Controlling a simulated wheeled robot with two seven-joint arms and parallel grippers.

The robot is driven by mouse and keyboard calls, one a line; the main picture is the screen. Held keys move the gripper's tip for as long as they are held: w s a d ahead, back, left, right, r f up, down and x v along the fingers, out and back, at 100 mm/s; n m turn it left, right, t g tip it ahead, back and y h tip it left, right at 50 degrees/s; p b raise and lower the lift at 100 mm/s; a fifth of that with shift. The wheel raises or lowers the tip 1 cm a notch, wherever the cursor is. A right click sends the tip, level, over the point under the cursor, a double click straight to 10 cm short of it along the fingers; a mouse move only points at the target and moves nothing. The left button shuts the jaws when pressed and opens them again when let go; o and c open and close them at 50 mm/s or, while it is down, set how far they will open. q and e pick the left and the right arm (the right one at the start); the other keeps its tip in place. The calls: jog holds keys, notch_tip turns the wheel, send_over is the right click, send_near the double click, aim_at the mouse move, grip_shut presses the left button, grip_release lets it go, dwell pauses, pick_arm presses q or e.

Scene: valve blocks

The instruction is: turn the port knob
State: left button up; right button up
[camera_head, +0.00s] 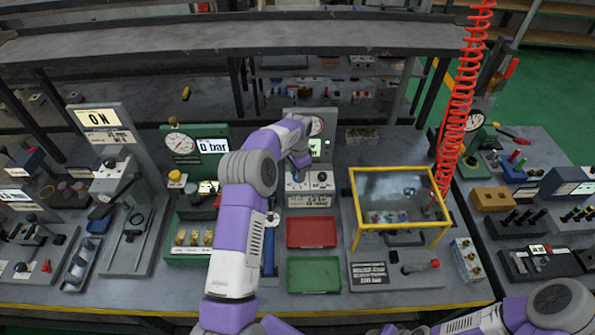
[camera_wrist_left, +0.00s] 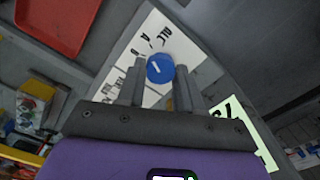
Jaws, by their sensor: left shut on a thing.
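In the left wrist view a round blue knob (camera_wrist_left: 159,68) with a white line across its face sits on a white plate (camera_wrist_left: 186,38) with black markings. My left gripper (camera_wrist_left: 160,82) is shut on it, one finger on each side. In the head view my left gripper (camera_head: 298,172) is at the grey panel (camera_head: 316,187) below a gauge, and its wrist hides much of the panel's left side. The blue knob cannot be made out there. My right arm shows at the bottom right, but its gripper is out of view.
A red tray (camera_head: 311,232) and a green tray (camera_head: 313,274) lie in front of the panel. A yellow-framed clear guard (camera_head: 400,170) stands to the right, near a red coiled hose (camera_head: 459,110).

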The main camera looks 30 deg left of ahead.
pick_arm(q)
jog(key=m, duration=0.3)
jog(key=shift+m, duration=0.3)
jog(key=shift+m+p, duration=0.35)
jog(key=shift+m, duration=1.45)
jog(key=o, duration=1)
jog(key=shift+o, duration=0.2)
notch_tip(320, 180, up, 8)
jog(key=shift+d+f, duration=0.1)
jog(key=shift+f, duration=0.05)
